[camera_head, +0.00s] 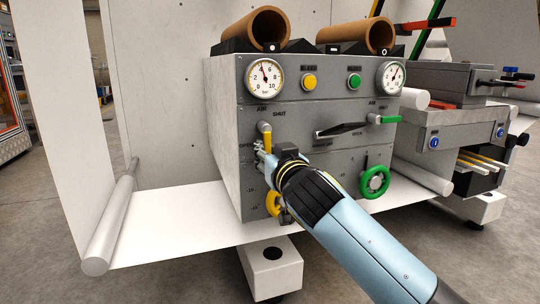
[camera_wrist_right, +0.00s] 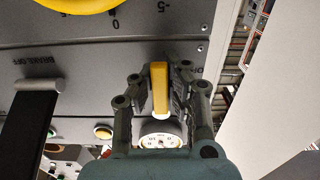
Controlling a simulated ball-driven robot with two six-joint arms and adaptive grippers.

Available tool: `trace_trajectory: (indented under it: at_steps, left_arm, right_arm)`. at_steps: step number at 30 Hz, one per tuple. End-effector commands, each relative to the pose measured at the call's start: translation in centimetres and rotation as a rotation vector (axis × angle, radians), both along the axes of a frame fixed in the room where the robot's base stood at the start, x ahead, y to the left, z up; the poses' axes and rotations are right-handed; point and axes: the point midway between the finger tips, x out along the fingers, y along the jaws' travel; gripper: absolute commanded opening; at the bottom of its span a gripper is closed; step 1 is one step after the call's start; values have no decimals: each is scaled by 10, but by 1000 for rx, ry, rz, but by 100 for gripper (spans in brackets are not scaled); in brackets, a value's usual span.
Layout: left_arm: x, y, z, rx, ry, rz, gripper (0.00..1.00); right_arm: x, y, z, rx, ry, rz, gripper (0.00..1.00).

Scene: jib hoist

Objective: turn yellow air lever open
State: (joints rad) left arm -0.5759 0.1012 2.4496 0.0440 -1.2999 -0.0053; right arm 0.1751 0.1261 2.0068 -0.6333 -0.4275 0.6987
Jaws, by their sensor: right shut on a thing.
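The yellow air lever (camera_head: 267,141) is on the left of the grey panel, below the left gauge. It hangs roughly downward from its pale pivot, with SHUT printed above right of it and OPEN to its left. My right gripper (camera_head: 262,150) is at the lever's lower part and shut on it. In the right wrist view the yellow lever (camera_wrist_right: 159,88) stands between the two fingers of the right gripper (camera_wrist_right: 160,85). The fingers hide part of the lever in the head view. My left gripper is not in view.
A green lever (camera_head: 385,119) points right on the panel's right side. A black handle (camera_head: 341,130) is between the levers. A green handwheel (camera_head: 374,181) is lower right, and a yellow handwheel (camera_head: 273,204) is partly hidden below my gripper. Brown tubes (camera_head: 270,28) lie on top.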

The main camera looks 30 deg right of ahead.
Motion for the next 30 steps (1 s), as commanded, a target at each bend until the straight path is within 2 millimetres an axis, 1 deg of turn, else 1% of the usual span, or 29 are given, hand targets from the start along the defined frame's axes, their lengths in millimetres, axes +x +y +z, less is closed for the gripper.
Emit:
trace_trajectory:
  at_steps: [1, 17, 18, 25, 30]
  left_arm:
    - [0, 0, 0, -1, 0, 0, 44]
    - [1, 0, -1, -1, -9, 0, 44]
    - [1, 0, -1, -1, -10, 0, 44]
    - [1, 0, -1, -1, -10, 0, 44]
    - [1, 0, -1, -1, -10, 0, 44]
  right_arm:
    - [-1, 0, -6, 13, 8, -2, 0]
    - [-1, 2, -5, 40, 2, -2, 0]
    - [-1, 2, -5, 40, 2, -2, 9]
    - [0, 2, -3, 36, -3, -1, 38]
    - [0, 2, -2, 35, -4, -1, 38]
